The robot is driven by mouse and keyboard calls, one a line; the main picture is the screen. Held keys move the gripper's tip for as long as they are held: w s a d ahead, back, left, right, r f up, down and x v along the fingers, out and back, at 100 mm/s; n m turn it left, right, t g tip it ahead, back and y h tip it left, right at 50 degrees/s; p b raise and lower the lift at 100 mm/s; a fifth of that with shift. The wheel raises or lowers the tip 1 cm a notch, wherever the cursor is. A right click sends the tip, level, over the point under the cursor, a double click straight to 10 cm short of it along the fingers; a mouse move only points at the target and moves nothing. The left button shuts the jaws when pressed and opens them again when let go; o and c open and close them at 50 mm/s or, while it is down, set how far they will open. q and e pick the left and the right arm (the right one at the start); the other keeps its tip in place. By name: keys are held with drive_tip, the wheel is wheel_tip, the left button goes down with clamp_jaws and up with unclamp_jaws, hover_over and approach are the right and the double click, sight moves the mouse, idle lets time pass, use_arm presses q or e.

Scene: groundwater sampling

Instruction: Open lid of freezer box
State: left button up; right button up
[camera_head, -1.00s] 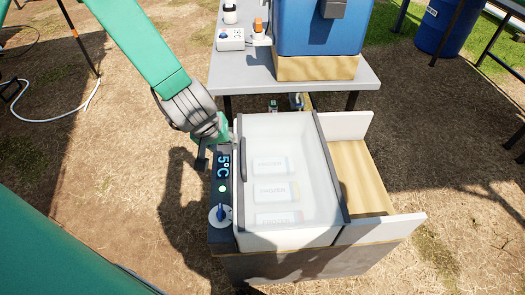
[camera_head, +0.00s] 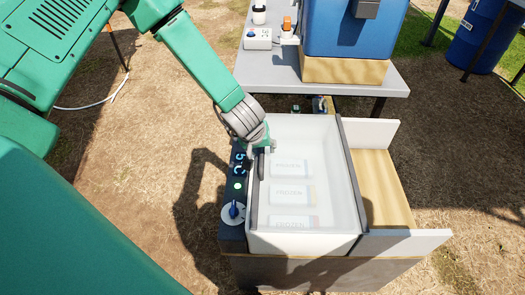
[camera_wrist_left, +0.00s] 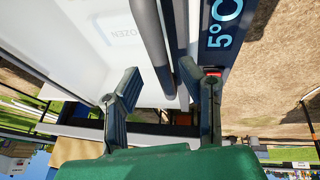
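The freezer box (camera_head: 300,243) is white, and its clear, dark-edged lid (camera_head: 335,185) is shut. Packs marked frozen (camera_head: 290,194) show through the lid. A dark bar handle (camera_head: 261,170) runs along the lid's left edge; its far part is hidden by my left gripper (camera_head: 264,148). In the left wrist view, the gripper (camera_wrist_left: 165,85) is open, with its two fingers apart and the handle (camera_wrist_left: 150,40) lying between them in the picture. I cannot tell whether the fingers touch it. My right gripper is out of view.
A dark panel with a lit temperature display (camera_head: 238,162) and a blue-and-white knob (camera_head: 233,212) borders the box on the left. A wooden side tray (camera_head: 383,190) adjoins it on the right. Behind stands a grey table (camera_head: 385,80) with a blue cooler (camera_head: 345,38) and a power strip (camera_head: 258,39).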

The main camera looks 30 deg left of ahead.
use_arm(q)
drive_tip(key=shift+a+f, duration=0.2)
drive_tip(key=shift+a, duration=0.05)
